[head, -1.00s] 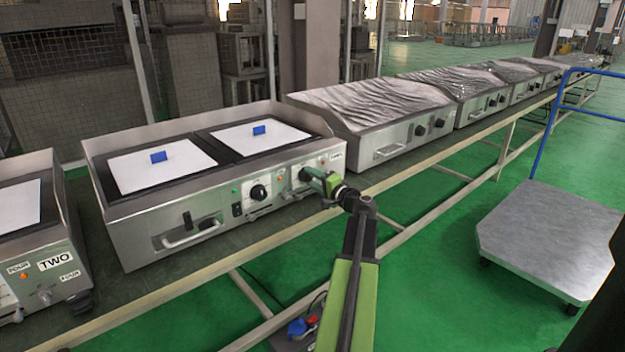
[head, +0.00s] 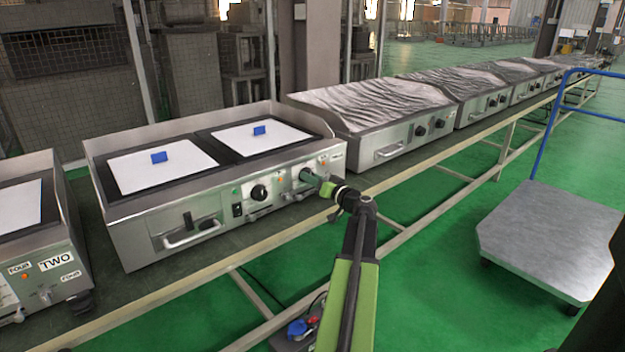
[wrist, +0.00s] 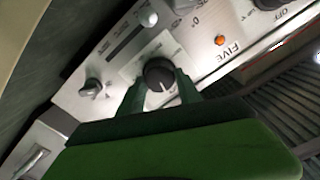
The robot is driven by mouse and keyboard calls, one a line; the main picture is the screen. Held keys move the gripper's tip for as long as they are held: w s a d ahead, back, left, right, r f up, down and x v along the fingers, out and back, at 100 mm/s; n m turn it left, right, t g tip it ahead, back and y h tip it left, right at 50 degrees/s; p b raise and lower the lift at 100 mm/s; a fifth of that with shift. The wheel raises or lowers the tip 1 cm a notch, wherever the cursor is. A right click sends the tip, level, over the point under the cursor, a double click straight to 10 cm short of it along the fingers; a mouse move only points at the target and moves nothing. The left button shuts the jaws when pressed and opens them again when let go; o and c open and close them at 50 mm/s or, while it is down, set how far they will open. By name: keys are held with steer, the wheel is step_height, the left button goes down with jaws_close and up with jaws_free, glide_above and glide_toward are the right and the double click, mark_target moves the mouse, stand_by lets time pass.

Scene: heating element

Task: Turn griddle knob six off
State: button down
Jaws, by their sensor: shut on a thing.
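The griddle (head: 165,235) with two blue-handled white plates on top stands on the bench left of centre. A round black knob (wrist: 160,76) with a white pointer line sits between the fingers of my gripper (wrist: 160,88) in the wrist view. The gripper is shut on this knob. In the head view my gripper (head: 312,180) is at the right-hand knob on the griddle's front, hiding most of it. Another black knob (head: 259,193) is to its left. A label reading FIVE (wrist: 236,47) and an orange lamp (wrist: 219,40) are beside the held knob; I see no label SIX.
A second griddle (head: 40,235) labelled TWO is at the left edge. Several plastic-covered units (head: 375,110) continue along the bench (head: 455,170) to the right. A metal cart (head: 545,240) with a blue handle stands on the green floor at right.

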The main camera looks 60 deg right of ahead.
steer(key=shift+n, duration=1.6)
steer(key=c, duration=0.8)
jaws_free()
steer(key=v, duration=1.7)
steer(key=shift+s+a, duration=0.15)
